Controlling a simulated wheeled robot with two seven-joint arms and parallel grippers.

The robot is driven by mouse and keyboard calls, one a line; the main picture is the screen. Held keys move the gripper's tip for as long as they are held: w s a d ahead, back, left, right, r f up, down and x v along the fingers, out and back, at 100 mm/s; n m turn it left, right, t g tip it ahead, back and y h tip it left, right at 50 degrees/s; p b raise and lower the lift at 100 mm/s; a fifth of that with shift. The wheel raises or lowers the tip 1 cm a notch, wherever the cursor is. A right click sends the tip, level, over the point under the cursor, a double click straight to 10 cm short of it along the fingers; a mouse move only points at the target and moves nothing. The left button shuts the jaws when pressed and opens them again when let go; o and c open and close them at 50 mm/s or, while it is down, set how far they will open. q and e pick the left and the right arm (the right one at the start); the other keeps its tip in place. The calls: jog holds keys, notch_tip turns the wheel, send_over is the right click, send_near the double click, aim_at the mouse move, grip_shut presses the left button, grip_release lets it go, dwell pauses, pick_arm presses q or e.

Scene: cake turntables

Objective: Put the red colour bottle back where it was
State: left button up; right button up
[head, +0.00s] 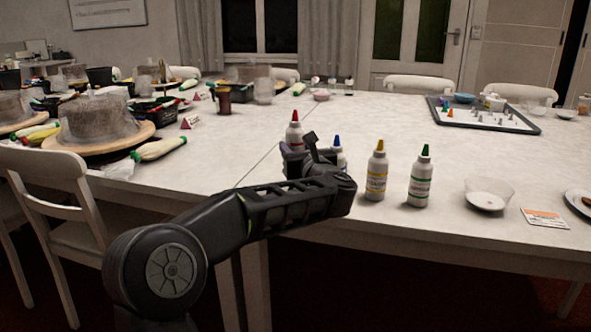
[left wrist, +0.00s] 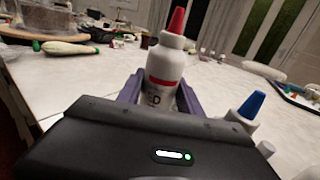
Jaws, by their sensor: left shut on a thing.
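The red colour bottle (head: 294,134), white with a red cap, stands upright in my left gripper (head: 308,150). In the left wrist view the red colour bottle (left wrist: 169,65) sits between the two fingers of the left gripper (left wrist: 160,92), which is shut on it. Its lower part is hidden by the gripper body, so I cannot tell whether its base touches the table. A blue-capped bottle (head: 338,152) is just right of the gripper, partly hidden by it; it also shows in the left wrist view (left wrist: 247,108). My right gripper is not in view.
A yellow-capped bottle (head: 376,172) and a green-capped bottle (head: 420,178) stand to the right on the white table (head: 240,150). A glass bowl (head: 490,192) is farther right. A game tray (head: 480,117) lies behind. Cake turntables (head: 95,158) crowd the left.

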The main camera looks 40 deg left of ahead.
pick_arm(q)
jog(key=shift+f+b, duration=0.95)
jog(key=shift+f, duration=1.5)
jog(key=shift+f, duration=0.15)
jog(key=o, duration=0.9)
jog(key=shift+r, duration=0.2)
jog(key=p+v, duration=0.1)
jog(key=v, duration=1.1)
jog(key=shift+f, duration=0.1)
